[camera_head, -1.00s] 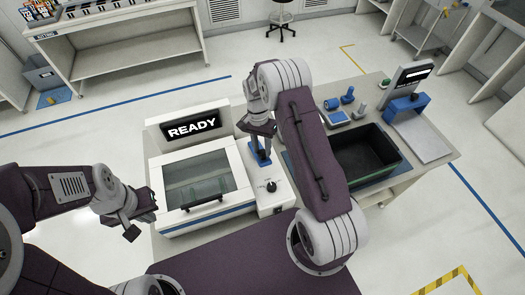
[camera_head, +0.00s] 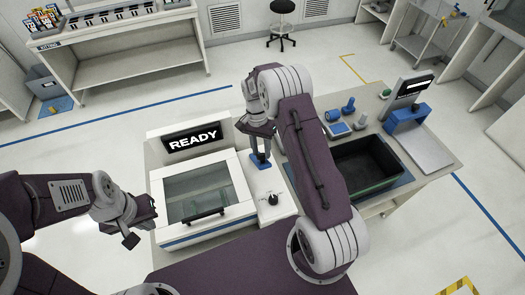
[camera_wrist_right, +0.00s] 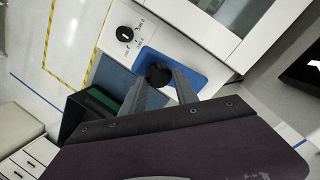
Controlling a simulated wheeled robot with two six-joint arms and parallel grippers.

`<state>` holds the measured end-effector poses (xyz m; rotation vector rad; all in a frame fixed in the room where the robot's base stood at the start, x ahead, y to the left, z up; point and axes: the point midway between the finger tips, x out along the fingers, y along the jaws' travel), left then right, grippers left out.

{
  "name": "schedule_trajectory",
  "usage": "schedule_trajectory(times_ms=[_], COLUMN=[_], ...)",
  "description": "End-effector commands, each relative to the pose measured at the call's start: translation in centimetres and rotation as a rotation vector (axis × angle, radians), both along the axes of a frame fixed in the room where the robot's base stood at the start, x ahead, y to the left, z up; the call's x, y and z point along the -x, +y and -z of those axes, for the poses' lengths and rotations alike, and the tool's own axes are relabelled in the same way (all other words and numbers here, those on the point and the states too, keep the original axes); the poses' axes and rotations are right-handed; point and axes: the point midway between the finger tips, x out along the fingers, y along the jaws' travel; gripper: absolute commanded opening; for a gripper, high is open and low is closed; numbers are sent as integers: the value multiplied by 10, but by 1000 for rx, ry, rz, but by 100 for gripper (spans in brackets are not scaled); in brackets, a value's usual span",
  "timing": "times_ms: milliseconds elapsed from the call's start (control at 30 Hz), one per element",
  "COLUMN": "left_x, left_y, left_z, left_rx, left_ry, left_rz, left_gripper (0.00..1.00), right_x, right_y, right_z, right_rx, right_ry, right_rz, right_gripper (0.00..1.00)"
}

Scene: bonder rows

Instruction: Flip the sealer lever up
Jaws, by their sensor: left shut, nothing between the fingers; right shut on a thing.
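The sealer (camera_head: 197,190) is a white box with a clear lid, a dark handle and a screen reading READY. Its lever has a black knob (camera_wrist_right: 159,75) over a blue base plate (camera_wrist_right: 190,66); the plate also shows in the head view (camera_head: 262,170), right of the lid. My right gripper (camera_wrist_right: 162,82) is shut on the lever's knob, which sits between the fingertips. In the head view my right gripper (camera_head: 261,154) partly hides the lever, so its exact tilt is unclear. My left gripper (camera_head: 142,224) is shut and empty, left of the sealer.
A black rotary dial (camera_head: 273,199) is in front of the lever. A dark bin (camera_head: 366,165) stands to the right, partly behind my right arm. Blue and green parts (camera_head: 348,106) and a scale-like device (camera_head: 408,90) are at the back right.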

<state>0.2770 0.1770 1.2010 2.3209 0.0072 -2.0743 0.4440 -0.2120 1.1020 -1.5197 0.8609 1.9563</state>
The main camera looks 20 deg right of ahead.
Motion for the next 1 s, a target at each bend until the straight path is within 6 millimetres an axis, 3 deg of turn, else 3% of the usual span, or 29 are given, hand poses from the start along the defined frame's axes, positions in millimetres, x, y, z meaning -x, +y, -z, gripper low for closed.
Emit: schedule_trajectory(times_ms=[67, 100, 167, 1000], left_x=[0, 0, 0, 0], left_y=[0, 0, 0, 0], left_z=[1, 1, 1, 0], left_rx=[0, 0, 0, 0], left_ry=[0, 0, 0, 0], left_rz=[0, 0, 0, 0], left_gripper=[0, 0, 0, 0], right_x=[-8, -8, -8, -4], right_y=[2, 2, 1, 1], right_z=[1, 1, 1, 1], right_rx=[-2, -2, -2, 0], right_ry=[-28, -28, -26, -17], right_rz=[1, 1, 1, 0], right_gripper=[0, 41, 55, 55])
